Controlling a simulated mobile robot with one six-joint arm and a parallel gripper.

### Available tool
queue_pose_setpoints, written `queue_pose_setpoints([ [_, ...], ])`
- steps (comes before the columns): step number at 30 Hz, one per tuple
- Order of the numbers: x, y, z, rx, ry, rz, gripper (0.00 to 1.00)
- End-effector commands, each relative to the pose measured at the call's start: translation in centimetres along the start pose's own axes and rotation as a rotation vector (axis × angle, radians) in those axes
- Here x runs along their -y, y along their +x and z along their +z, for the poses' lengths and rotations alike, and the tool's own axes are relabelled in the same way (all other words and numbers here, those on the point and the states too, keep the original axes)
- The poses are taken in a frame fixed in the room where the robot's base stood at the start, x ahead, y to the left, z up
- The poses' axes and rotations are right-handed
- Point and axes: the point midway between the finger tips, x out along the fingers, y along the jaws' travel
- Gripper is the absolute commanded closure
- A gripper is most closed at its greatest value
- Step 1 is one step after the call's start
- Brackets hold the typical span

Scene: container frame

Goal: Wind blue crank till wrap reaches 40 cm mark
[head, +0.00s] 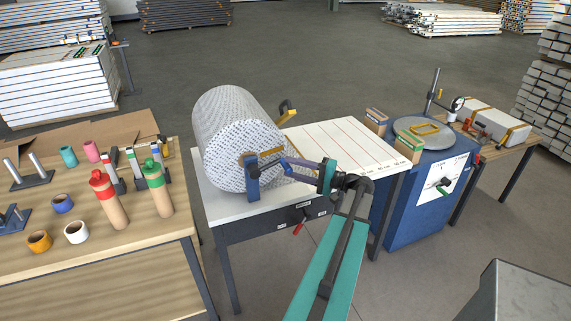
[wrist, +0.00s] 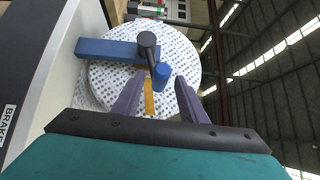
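A large roll of white patterned wrap (head: 228,122) lies on the white-topped bench, held at its near end by a blue bracket (head: 252,182). The blue crank handle (wrist: 162,71) sits on a short dark arm from the hub (wrist: 147,40) in the wrist view. My gripper (wrist: 161,82) is open, its two purple fingers pointing at the handle, with the handle at or just beyond their tips and a gap on the right. In the head view my gripper (head: 291,163) is right of the roll's end face. The white board with red lines (head: 345,140) lies right of the roll.
A yellow strip (wrist: 149,98) crosses the roll's face behind my fingers. A BRAKE label (wrist: 6,122) and a red lever (head: 298,229) are on the bench front. A wooden table with bottles and tape rolls (head: 62,203) stands left; a blue cabinet (head: 410,200) stands right.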

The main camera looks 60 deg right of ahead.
Motion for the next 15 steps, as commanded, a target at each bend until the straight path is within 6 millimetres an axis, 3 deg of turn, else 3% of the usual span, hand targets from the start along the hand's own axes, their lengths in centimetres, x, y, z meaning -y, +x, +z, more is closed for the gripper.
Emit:
queue_pose_setpoints([
  [6, 0.2, 2.2, 0.0, 0.001, -0.001, 0.0, 0.61],
  [15, 0.0, 2.9, 0.0, -0.001, -0.001, 0.0, 0.61],
])
